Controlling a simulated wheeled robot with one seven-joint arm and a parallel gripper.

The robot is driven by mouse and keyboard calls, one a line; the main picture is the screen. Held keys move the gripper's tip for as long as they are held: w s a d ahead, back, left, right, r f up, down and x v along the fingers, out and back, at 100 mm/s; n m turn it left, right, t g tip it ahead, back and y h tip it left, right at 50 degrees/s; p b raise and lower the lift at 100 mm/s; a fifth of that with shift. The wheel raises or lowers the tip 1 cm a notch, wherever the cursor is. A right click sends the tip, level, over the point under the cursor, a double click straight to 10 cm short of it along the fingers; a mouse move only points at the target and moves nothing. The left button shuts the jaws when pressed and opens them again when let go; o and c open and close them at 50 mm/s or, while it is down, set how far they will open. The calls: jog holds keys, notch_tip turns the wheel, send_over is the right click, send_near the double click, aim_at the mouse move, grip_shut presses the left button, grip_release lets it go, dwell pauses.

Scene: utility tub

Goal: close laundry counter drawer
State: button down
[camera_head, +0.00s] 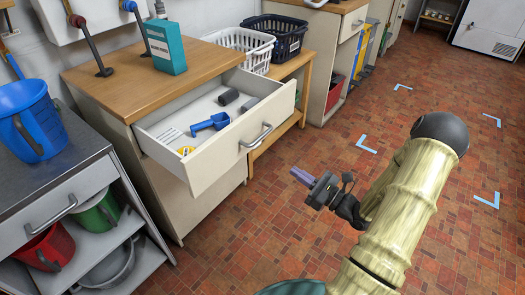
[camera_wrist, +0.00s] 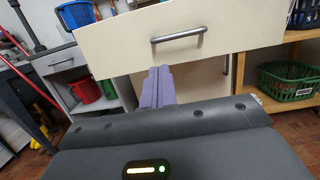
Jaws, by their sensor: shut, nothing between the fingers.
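The laundry counter drawer (camera_head: 222,158) is pulled well out of the wooden-topped counter (camera_head: 165,68). Inside it lie a blue scoop (camera_head: 210,123), dark grey cylinders (camera_head: 229,97) and a small yellow item (camera_head: 186,150). Its front carries a metal bar handle (camera_head: 256,136), and the front (camera_wrist: 235,25) and handle (camera_wrist: 180,36) also fill the upper wrist view. My gripper (camera_head: 299,174) is shut and empty, in front of the drawer, to the right of and lower than the handle in the head view. Its purple fingers (camera_wrist: 157,88) show together below the handle, apart from it.
A teal box (camera_head: 166,48) stands on the counter. Left is a grey bench (camera_head: 60,165) with a blue bucket (camera_head: 30,120). White (camera_head: 240,45) and dark (camera_head: 275,35) baskets sit on a low wooden shelf behind. The tiled floor (camera_head: 300,235) around my gripper is clear.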

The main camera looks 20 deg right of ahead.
jog(key=b+x, duration=0.2)
jog(key=x, duration=1.1)
jog(key=shift+w, duration=0.15)
jog(key=shift+a+f, duration=0.1)
